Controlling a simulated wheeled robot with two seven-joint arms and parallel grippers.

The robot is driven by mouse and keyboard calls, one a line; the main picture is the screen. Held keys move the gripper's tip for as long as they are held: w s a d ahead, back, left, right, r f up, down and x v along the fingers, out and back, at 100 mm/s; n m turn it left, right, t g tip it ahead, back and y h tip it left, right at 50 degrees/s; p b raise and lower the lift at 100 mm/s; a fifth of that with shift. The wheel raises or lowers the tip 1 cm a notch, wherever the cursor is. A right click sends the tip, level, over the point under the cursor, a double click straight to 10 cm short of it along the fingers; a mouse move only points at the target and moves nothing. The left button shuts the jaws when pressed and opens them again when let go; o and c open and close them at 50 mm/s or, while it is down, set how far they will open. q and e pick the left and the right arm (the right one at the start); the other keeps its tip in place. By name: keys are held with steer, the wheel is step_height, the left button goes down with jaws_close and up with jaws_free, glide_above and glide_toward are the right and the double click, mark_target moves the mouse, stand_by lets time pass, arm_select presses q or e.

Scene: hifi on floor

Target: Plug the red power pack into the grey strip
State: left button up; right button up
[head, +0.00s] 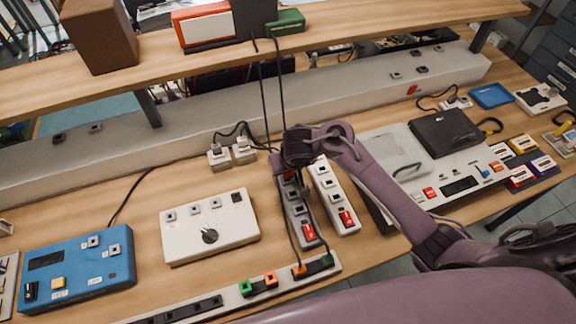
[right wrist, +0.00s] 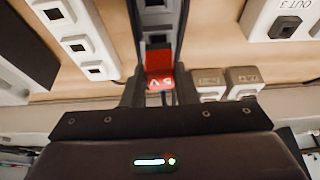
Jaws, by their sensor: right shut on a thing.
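My right gripper (head: 291,160) is over the far end of the grey strip (head: 298,215), its arm coming in from the right. It is shut on the red power pack (right wrist: 160,66), which shows between the fingers in the right wrist view. Only a small red part of the pack (head: 289,177) shows in the head view. The pack is in line with the grey strip (right wrist: 156,17) and over its end. I cannot tell whether it is in a socket or just above one. Sockets nearer me on the strip look empty. My left gripper is not in view.
A white strip (head: 334,197) with a red switch lies close on the right. Two white plugs (head: 219,157) (head: 244,150) stand to the left. Dark cables hang from the shelf (head: 350,45) near my gripper. A white box with a knob (head: 210,227) is at left.

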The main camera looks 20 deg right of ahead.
steer(key=shift+s+p, duration=0.15)
steer(key=shift+p, duration=0.2)
stand_by(0.5)
steer(key=shift+f+b, duration=0.5)
steer(key=shift+f, duration=0.3)
stand_by(0.8)
steer(key=shift+f+p, duration=0.2)
steer(key=shift+p, duration=0.4)
stand_by(2.6)
steer(key=o, duration=1)
steer(key=shift+w+r+p+v, duration=0.15)
steer(key=shift+w+p+v, duration=0.2)
steer(key=shift+p+v, duration=1.4)
steer(key=shift+w+r+p+v, duration=0.1)
steer(key=shift+w+p+v, duration=0.4)
steer(key=shift+v, duration=2.2)
steer(key=shift+w+r+p+v, duration=0.15)
steer(key=shift+p+v, duration=1.25)
steer(key=shift+v, duration=0.85)
